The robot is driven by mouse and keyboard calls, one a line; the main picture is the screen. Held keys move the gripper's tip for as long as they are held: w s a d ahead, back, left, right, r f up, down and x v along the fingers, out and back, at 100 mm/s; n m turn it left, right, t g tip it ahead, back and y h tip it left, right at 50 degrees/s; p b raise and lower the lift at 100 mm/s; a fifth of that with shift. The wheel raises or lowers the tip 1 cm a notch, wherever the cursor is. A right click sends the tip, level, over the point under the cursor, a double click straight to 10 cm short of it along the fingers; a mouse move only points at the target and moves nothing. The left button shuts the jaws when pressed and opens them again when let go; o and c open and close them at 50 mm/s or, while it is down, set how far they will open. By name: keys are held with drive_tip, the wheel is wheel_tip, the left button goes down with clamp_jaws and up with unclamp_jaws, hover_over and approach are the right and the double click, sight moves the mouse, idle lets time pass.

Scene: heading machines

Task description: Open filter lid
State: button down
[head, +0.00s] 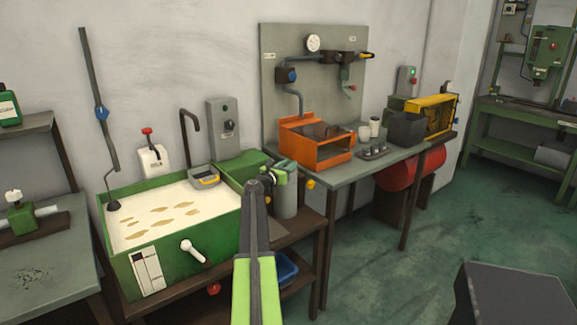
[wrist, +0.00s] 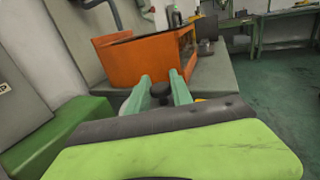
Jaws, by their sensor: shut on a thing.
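A grey cylindrical canister, which looks like the filter (head: 287,203), stands at the right end of the green tank, beside the workbench. My gripper (head: 284,170) is at its top, and my arm partly hides that area. In the wrist view, my gripper's two pale green fingers (wrist: 161,88) are shut on a small dark knob (wrist: 159,89) between them. The knob looks like the handle of the filter lid. The lid is mostly hidden behind my gripper, so I cannot tell whether it sits flat or is raised.
The green tank (head: 128,278) with milky liquid is at the left. An orange open box (head: 298,142) stands on the workbench (head: 345,177) just beyond the canister. A grey panel (head: 272,80) with a gauge rises behind. The green floor (head: 375,275) at the right is partly clear.

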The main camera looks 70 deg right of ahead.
drive_tip(key=shift+s, duration=0.2)
idle(0.4)
drive_tip(key=shift+d, duration=0.1)
drive_tip(key=shift+w+r, duration=0.15)
drive_tip(key=shift+w, duration=0.2)
drive_tip(key=shift+p, duration=0.35)
